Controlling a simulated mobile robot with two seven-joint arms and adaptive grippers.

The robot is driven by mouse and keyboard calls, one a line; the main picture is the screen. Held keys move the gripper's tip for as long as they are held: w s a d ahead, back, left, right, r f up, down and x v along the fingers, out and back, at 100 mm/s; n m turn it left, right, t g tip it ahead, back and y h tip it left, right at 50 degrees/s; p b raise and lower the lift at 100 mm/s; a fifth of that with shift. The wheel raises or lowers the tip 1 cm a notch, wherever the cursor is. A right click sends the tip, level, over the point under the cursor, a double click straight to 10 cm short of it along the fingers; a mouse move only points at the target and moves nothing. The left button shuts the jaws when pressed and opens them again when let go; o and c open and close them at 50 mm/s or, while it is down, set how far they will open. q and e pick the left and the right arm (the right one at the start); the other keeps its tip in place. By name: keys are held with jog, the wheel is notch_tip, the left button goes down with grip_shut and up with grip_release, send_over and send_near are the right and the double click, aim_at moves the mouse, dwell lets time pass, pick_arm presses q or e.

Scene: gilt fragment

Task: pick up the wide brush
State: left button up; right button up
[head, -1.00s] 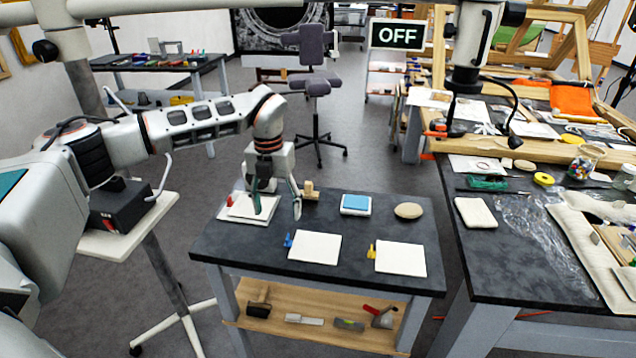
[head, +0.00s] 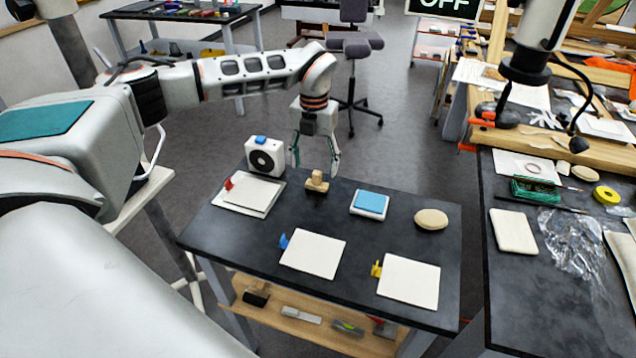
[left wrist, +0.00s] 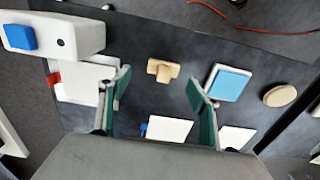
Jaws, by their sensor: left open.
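A small wooden piece with an upright grip, seemingly the wide brush (head: 317,182), stands near the back edge of the dark table (head: 215,225). It also shows in the left wrist view (left wrist: 163,70), where its bristles cannot be made out. My left gripper (head: 316,162) is above and slightly behind it, fingers pointing down. The brush appears apart from both fingers. My right gripper is not seen.
A white box with a black disc (head: 265,157) stands left of the brush. A blue-topped block (head: 370,203) and a tan round pad (head: 431,219) lie to the right. White plates (head: 313,254) with coloured clips lie in front. A larger cluttered bench (head: 505,300) stands at right.

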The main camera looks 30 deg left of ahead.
aim_at(317, 172)
pick_arm(q)
jog(key=shift+d+f+p, duration=0.2)
jog(key=shift+f, duration=1)
jog(key=shift+d+f+p, duration=0.15)
jog(key=shift+d+f, duration=0.05)
jog(key=shift+f, duration=0.95)
jog(key=c, duration=1.2)
jog(key=shift+r, duration=0.15)
notch_tip(317, 172, up, 20)
jog(key=shift+f+b, duration=0.1)
jog(key=shift+b, duration=0.4)
jog(key=shift+o, duration=1.3)
jog(key=shift+c, duration=0.6)
